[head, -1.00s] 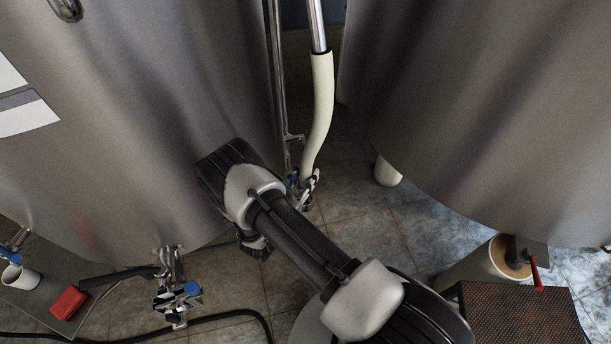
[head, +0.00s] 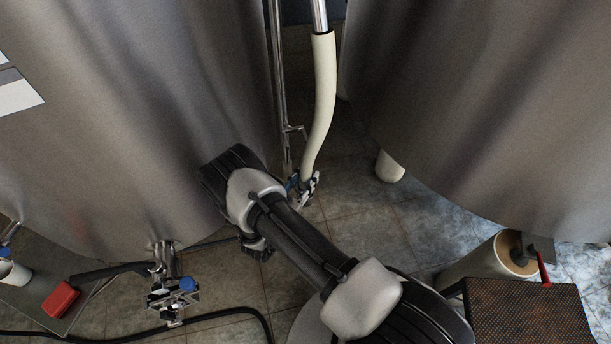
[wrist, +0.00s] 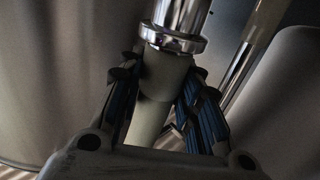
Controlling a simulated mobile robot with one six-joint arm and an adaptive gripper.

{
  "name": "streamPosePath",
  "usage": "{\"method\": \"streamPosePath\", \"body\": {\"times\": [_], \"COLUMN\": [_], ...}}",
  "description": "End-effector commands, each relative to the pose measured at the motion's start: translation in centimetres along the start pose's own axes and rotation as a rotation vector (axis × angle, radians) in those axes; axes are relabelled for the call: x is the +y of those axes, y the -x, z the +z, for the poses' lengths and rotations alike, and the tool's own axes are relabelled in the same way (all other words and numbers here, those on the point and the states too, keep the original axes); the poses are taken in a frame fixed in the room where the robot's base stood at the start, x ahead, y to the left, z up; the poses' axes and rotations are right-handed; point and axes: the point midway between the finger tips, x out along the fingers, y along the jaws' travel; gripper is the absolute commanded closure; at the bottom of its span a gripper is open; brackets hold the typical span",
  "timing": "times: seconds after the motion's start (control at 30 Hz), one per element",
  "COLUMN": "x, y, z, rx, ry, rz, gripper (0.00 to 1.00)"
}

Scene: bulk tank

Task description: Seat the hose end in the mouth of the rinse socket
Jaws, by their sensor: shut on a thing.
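The cream hose (head: 322,95) hangs from a metal pipe and curves down to my gripper (head: 303,187), which shows only partly beyond my wrist. In the wrist view, the blue-padded fingers of my gripper (wrist: 160,85) are shut around a cream hose length (wrist: 152,110). A bright metal cylinder with a ringed lip (wrist: 172,38), which looks like the rinse socket, is directly above the hose end (wrist: 166,68). They line up closely, with the hose slightly tilted. I cannot tell whether the end is inside the mouth or only against the lip. The head view does not clearly show the socket.
Large steel tanks stand left (head: 130,120) and right (head: 470,100), with a narrow gap between them. A thin vertical pipe (head: 279,80) runs beside the hose. A brown-topped step (head: 530,315) is at lower right. A valve (head: 168,290) and black hose (head: 235,312) are at lower left.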

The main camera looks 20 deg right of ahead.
Motion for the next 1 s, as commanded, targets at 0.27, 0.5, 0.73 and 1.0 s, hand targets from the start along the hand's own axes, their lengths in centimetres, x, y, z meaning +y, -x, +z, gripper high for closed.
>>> {"method": "streamPosePath", "body": {"times": [0.27,0.5,0.73,1.0], "x": [0.0,0.0,0.0,0.0], "y": [0.0,0.0,0.0,0.0], "z": [1.3,2.0,2.2,2.2], "rx": [0.001,0.001,0.001,0.001], "ry": [0.000,0.000,0.000,0.000], "rz": [0.000,0.000,0.000,0.000], "gripper": [1.00,1.00,1.00,0.62]}}
